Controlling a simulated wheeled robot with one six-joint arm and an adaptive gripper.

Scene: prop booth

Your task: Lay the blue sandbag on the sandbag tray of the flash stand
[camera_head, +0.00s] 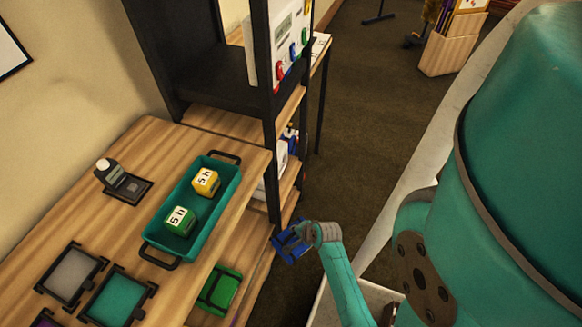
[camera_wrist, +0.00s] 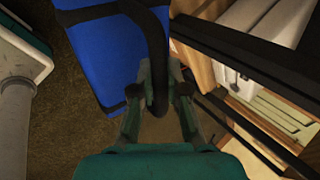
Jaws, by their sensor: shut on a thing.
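The blue sandbag (camera_head: 291,246) hangs from my gripper (camera_head: 305,232), beside the wooden shelf's lower right side in the head view. In the wrist view the sandbag (camera_wrist: 104,58) is a large blue block with black bands. My gripper (camera_wrist: 160,84) is shut on its black strap there, and the bag sits beyond the fingers. I cannot make out the flash stand or its sandbag tray in either view.
A teal tray (camera_head: 226,183) holding a yellow and a green block stands on the wooden table (camera_head: 150,150). A green bag (camera_head: 218,290) lies on a lower shelf. A black post (camera_head: 268,130) stands near my gripper. Dark floor (camera_head: 365,110) is open beyond.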

